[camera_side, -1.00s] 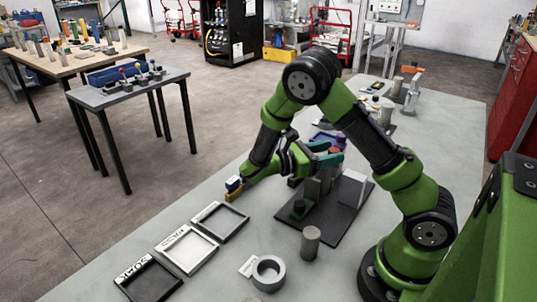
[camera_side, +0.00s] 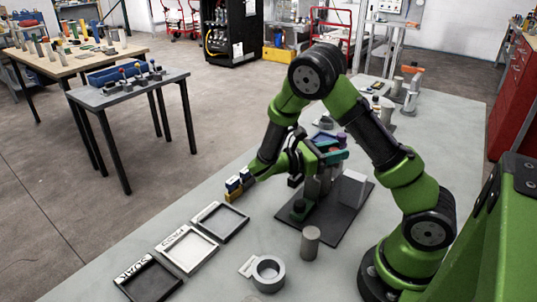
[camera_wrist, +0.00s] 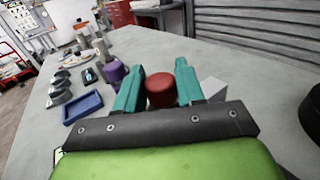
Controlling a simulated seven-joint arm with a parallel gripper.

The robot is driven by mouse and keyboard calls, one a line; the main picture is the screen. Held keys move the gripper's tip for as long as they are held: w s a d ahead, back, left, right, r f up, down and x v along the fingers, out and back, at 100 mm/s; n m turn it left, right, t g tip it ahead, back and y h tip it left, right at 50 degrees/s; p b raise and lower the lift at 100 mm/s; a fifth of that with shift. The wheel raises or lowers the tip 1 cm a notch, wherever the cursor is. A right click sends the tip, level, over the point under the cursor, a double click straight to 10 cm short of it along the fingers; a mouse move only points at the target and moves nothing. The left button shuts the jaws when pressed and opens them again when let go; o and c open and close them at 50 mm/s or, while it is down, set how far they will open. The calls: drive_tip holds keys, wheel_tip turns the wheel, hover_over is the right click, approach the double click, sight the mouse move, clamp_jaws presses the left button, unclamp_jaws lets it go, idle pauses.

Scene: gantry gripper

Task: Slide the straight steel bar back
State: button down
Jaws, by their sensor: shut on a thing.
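My gripper (camera_wrist: 160,87) has two teal fingers, one on each side of a round red knob (camera_wrist: 161,94) in the wrist view, and is shut on it. In the side view my gripper (camera_side: 331,152) is above a grey fixture on a dark base plate (camera_side: 325,228). I cannot make out the straight steel bar; the gripper and arm cover the top of the fixture. A light grey block (camera_side: 353,188) stands on the plate to the right of the fixture. A dark green part (camera_side: 299,208) sits at the plate's near left.
Three shallow trays (camera_side: 187,250) lie on the bench at front left. Blue and yellow blocks (camera_side: 236,190) stand by my forearm. A grey cylinder (camera_side: 310,242) and a grey ring (camera_side: 268,272) are in front. A blue tray (camera_wrist: 83,108) and a purple piece (camera_wrist: 115,72) are left of my fingers.

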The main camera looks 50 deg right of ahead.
drive_tip(key=s, duration=0.9)
drive_tip(key=shift+s, duration=0.1)
drive_tip(key=c, duration=0.8)
unclamp_jaws()
drive_tip(key=shift+w+a, duration=0.15)
drive_tip(key=shift+w, duration=0.1)
drive_tip(key=v, duration=1.6)
drive_tip(key=shift+a, duration=0.2)
